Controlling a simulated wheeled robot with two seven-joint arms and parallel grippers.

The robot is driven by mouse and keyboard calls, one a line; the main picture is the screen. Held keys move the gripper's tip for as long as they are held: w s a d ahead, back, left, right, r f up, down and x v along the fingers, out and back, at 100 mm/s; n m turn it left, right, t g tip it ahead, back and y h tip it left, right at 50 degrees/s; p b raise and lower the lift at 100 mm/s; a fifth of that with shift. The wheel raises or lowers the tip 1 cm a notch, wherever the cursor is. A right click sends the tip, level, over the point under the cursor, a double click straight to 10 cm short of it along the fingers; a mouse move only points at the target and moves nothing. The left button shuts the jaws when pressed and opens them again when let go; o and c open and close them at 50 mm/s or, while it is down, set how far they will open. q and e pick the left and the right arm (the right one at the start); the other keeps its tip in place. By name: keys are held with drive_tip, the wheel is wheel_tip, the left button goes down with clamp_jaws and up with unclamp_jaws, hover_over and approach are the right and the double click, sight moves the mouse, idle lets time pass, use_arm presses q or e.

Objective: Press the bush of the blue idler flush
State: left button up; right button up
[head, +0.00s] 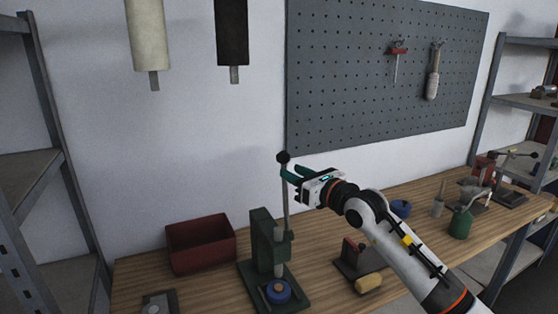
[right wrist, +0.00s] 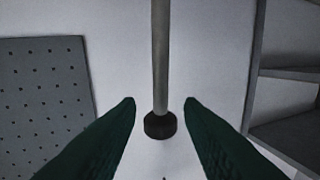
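A green arbor press (head: 262,250) stands on the wooden bench, with its lever (head: 286,205) raised nearly upright and a black knob (head: 283,157) on top. A blue idler (head: 278,291) sits on the press base below the ram; I cannot tell how far its bush stands out. My right gripper (head: 291,174) is at the lever's upper end, just below the knob. In the right wrist view, the lever and knob (right wrist: 160,126) lie between the dark green fingers (right wrist: 160,103), with a visible gap on both sides. My left gripper is out of view.
A red bin (head: 201,243) stands left of the press. A dark fixture (head: 357,259) and a tan cylinder (head: 368,284) lie to its right. A pegboard (head: 385,75) hangs behind. Cream (head: 147,35) and black (head: 232,32) rollers hang above.

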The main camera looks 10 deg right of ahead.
drive_tip(key=p+x, duration=0.1)
drive_tip(key=x, duration=0.5)
drive_tip(key=shift+w, duration=0.2)
clamp_jaws()
